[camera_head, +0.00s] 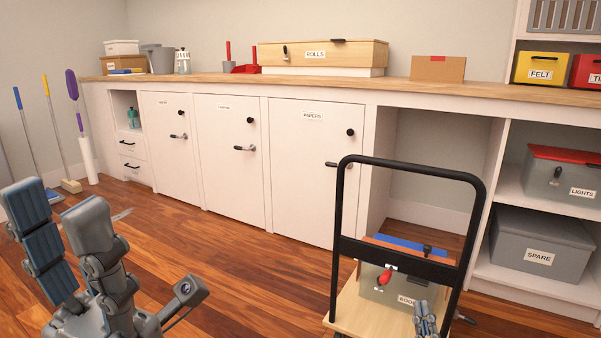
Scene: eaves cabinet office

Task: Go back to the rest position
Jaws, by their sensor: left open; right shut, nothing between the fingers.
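My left gripper (58,208) is raised at the lower left, its two fingers spread apart with nothing between them. My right gripper (425,317) shows only in part at the bottom edge, right of the middle. Its fingers are together with nothing visible between them, in front of a grey labelled box (380,291) on a cart. Most of the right arm is out of view.
The cart's wooden deck (350,311) and black handle frame (410,167) stand at the lower right. A long white cabinet (230,150) with closed doors runs along the wall. Brooms (56,140) lean at the left. The wooden floor (230,265) between is clear.

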